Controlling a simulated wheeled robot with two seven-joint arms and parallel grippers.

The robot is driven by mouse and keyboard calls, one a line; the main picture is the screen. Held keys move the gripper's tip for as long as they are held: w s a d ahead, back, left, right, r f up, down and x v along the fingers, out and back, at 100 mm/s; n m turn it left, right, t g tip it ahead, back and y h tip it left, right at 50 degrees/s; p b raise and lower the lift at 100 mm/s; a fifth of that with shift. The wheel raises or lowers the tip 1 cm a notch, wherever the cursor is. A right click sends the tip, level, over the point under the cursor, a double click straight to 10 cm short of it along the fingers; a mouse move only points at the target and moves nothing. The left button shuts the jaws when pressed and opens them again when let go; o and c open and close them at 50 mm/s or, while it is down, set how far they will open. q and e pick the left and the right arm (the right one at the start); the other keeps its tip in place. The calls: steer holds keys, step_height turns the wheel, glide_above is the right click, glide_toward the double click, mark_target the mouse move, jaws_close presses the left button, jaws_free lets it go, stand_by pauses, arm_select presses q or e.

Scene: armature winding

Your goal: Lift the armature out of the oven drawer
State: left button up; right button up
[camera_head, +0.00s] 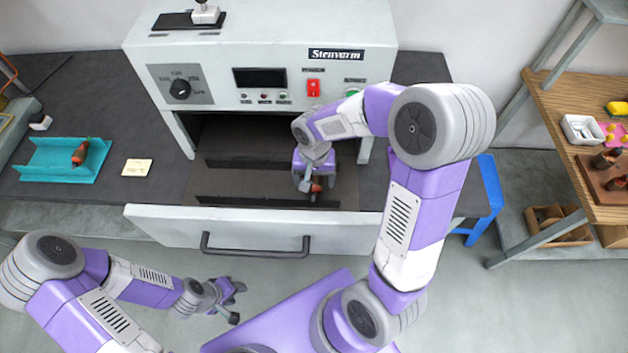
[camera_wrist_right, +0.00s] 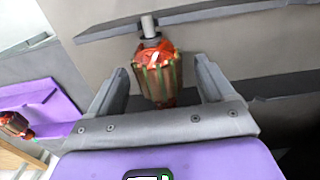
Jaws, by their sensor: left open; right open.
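The oven (camera_head: 262,85) stands at the back with its drawer (camera_head: 255,232) pulled open. The armature (camera_head: 317,186) lies in the drawer at its right side, mostly hidden under my right gripper. In the right wrist view the armature (camera_wrist_right: 158,72) shows red windings, a copper-coloured body and a pale shaft, lying between the two fingers. My right gripper (camera_head: 312,182) is open around it, with a finger on each side; it also shows in the right wrist view (camera_wrist_right: 160,85). My left gripper (camera_head: 232,302) is open and empty, low in front of the drawer.
Dark rails (camera_head: 255,201) run across the drawer floor. A wooden shelf (camera_head: 570,130) stands at right, beside a blue stand (camera_head: 488,195).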

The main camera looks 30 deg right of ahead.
steer(key=c, duration=1.4)
